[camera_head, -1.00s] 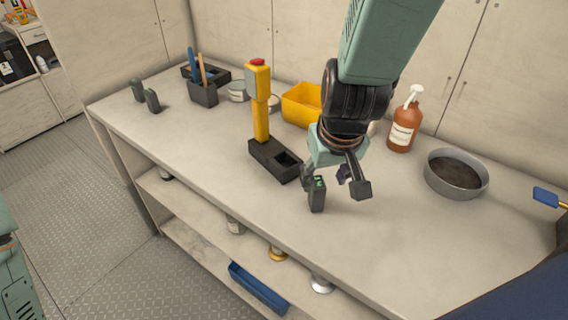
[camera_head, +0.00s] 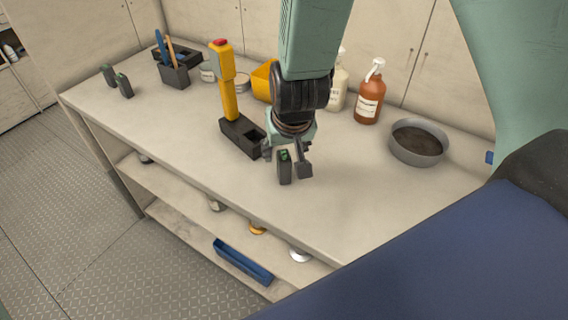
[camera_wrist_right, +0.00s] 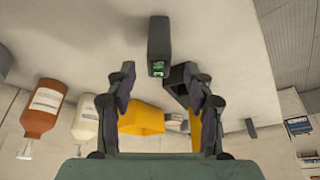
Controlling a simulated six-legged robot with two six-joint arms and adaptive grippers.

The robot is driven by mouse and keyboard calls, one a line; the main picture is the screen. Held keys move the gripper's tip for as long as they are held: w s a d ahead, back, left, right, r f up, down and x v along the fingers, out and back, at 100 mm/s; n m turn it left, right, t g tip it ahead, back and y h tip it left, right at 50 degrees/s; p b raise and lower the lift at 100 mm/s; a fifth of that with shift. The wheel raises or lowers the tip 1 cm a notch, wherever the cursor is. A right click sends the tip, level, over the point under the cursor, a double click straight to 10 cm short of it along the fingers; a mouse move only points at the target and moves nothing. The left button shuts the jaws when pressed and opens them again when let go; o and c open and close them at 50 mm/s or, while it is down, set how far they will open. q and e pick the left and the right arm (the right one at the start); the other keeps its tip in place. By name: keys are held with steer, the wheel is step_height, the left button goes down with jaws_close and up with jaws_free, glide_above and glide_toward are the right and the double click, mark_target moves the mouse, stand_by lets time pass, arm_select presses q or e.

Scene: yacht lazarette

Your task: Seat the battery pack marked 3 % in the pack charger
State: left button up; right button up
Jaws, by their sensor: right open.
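A dark battery pack (camera_head: 285,170) with a small lit green display stands upright on the bench. In the right wrist view the pack (camera_wrist_right: 159,38) is beyond and between the fingertips, with no finger touching it; its green digits are too small to read. My right gripper (camera_head: 286,161) is open and empty, pointing at the pack. It also shows in the right wrist view (camera_wrist_right: 157,80). My left gripper is out of view.
Two more dark packs (camera_head: 124,86) stand at the bench's left end. Behind are a tool holder (camera_head: 174,76), a yellow bin (camera_head: 264,80), an orange spray bottle (camera_head: 368,100) and a pale bottle (camera_head: 338,88). A grey round pan (camera_head: 417,143) is right. The front middle bench is clear.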

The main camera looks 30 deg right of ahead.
mark_target(284, 158)
steer(key=shift+f, duration=0.35)
steer(key=x, duration=0.4)
steer(key=shift+w+d+f, duration=0.1)
steer(key=shift+d+f, duration=0.05)
steer(key=shift+f, duration=0.25)
steer(key=shift+s+r, duration=0.25)
steer(key=shift+s, duration=0.05)
steer(key=shift+c, duration=1)
steer(key=shift+w+f, duration=0.15)
steer(key=shift+w, duration=0.1)
steer(key=c, duration=0.5)
steer(key=shift+s, duration=0.15)
jaws_close()
